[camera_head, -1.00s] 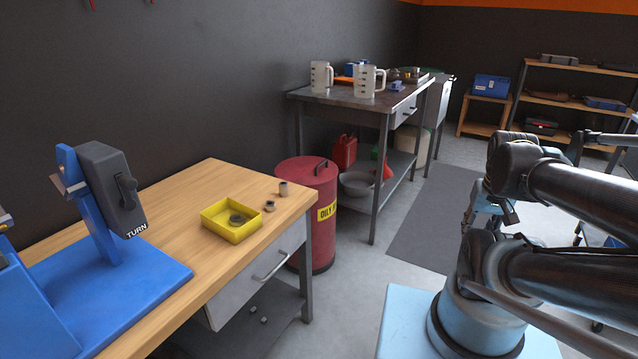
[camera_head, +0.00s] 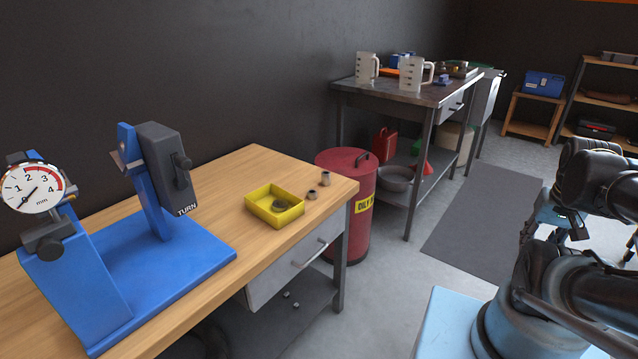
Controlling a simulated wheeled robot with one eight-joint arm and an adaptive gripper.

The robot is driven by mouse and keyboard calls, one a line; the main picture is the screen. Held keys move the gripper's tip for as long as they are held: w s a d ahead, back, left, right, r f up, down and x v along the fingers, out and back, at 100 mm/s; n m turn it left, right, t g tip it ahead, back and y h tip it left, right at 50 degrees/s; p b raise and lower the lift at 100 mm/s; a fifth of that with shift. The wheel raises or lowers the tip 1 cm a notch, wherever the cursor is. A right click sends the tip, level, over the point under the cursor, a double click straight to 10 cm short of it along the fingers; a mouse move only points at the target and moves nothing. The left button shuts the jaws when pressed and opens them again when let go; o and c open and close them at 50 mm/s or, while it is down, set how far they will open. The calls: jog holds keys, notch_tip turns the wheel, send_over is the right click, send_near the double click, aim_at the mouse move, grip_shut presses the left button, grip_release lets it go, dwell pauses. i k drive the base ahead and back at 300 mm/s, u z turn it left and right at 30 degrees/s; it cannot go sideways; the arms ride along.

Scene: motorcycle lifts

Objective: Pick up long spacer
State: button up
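Two small grey cylinders stand on the wooden bench top near its right end. The taller one, which looks like the long spacer (camera_head: 326,177), is nearer the back corner. A shorter spacer (camera_head: 312,194) stands just in front of it, apart from it. A yellow tray (camera_head: 262,213) sits to their left with a dark ring-shaped part (camera_head: 281,205) inside. My gripper (camera_head: 563,232) is at the right, on my folded arm, far from the spacers. It is small and dark, and its fingers are not clear.
A blue fixture (camera_head: 160,250) with a dial gauge (camera_head: 33,188) and a lever box stands on the bench left of the tray. A red bin (camera_head: 345,215) stands beyond the bench's right end. Small parts lie on the lower shelf (camera_head: 280,320). Floor shows between bench and mat.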

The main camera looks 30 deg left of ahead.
aim_at(326, 174)
jog(key=k, duration=1.05)
jog(key=u, duration=0.45)
jog(key=i, duration=1)
jog(key=z, duration=0.05)
